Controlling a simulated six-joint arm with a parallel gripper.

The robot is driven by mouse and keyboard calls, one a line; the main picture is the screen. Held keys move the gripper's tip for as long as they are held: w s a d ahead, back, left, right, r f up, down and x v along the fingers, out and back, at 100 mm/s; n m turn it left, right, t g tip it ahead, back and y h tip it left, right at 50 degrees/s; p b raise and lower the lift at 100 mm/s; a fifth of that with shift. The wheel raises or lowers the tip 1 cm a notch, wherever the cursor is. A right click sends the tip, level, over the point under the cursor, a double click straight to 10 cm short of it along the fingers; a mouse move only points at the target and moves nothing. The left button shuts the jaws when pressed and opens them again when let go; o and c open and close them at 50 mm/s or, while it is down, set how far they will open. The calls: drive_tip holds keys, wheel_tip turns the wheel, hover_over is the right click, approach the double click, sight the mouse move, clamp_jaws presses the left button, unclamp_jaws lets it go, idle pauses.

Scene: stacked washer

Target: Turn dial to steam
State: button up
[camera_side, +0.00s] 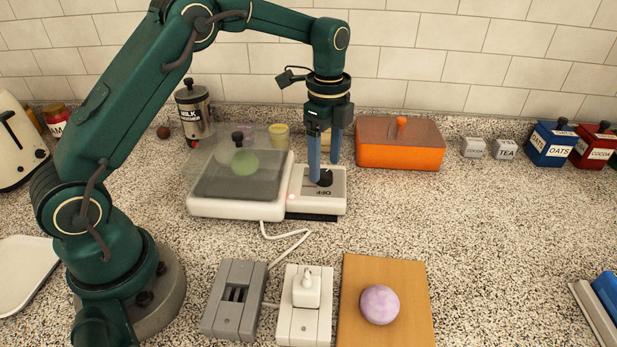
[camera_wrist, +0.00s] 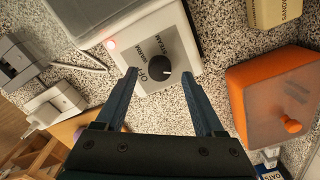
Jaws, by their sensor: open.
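The black round dial (camera_side: 325,179) sits on the white control panel (camera_side: 333,200) at the right end of the white steamer (camera_side: 235,206). In the wrist view the dial (camera_wrist: 160,68) lies between my fingertips, with OFF, WARM and STEAM printed along its left and upper side. A pale mark shows on the dial, but I cannot tell for sure which word it points to. My gripper (camera_side: 324,171) points down over the dial, open, a finger to each side; it also shows open in the wrist view (camera_wrist: 162,72). I cannot tell whether either finger touches the dial.
A red light (camera_side: 292,196) glows beside the panel. An orange box (camera_side: 400,157) stands close behind and right. A clear lid (camera_side: 240,175) covers a green item on the steamer. In front are a grey socket block (camera_side: 233,300), a plugged-in white one (camera_side: 305,318) and a board (camera_side: 388,337).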

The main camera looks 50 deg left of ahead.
sight(325, 173)
drive_tip(key=shift+r, duration=1.6)
drive_tip(key=s+d+r+n+t, duration=0.2)
drive_tip(key=s+r+n+t, duration=0.15)
drive_tip(key=s+r, duration=0.8)
drive_tip(key=s+f+n+t, duration=0.2)
drive_tip(key=s+f+n, duration=0.3)
drive_tip(key=s+n, duration=0.4)
drive_tip(key=n, duration=0.2)
drive_tip(key=shift+s+d+n, duration=0.15)
drive_tip(key=shift+d+n, duration=0.2)
drive_tip(key=shift+d, duration=0.05)
